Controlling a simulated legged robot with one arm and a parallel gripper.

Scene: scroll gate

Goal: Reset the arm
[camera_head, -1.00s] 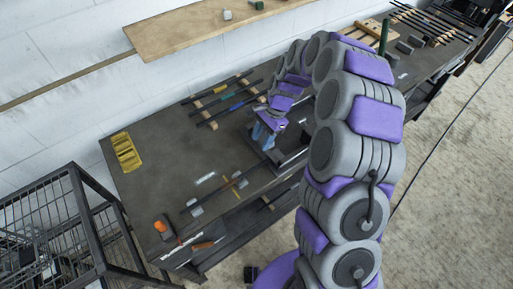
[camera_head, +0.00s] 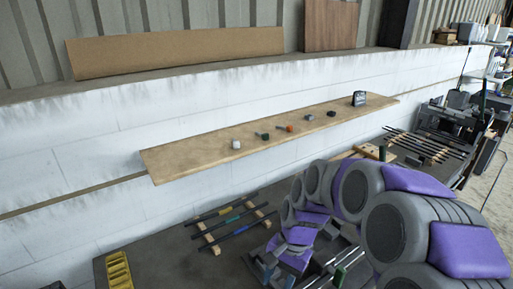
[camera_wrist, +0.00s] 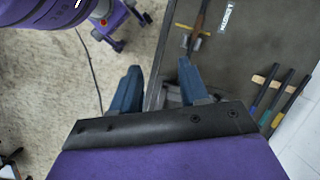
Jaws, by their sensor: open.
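My arm, grey and purple, reaches from the lower right over the dark workbench (camera_head: 215,268) in the head view. My gripper (camera_wrist: 158,82) shows in the wrist view with its two blue fingers apart and nothing between them. In the head view my gripper (camera_head: 282,270) hangs low over the bench, close to the wooden rack of rods, and is partly cut off by the frame's bottom. In the wrist view the fingers straddle the bench edge, with floor to the left.
A rack with several dark rods (camera_head: 230,221) lies on the bench, with a yellow block (camera_head: 118,270) to its left. A wooden wall shelf (camera_head: 265,137) above holds several small items. More rods (camera_head: 425,145) lie at the far right. A white wall (camera_head: 90,170) backs the bench.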

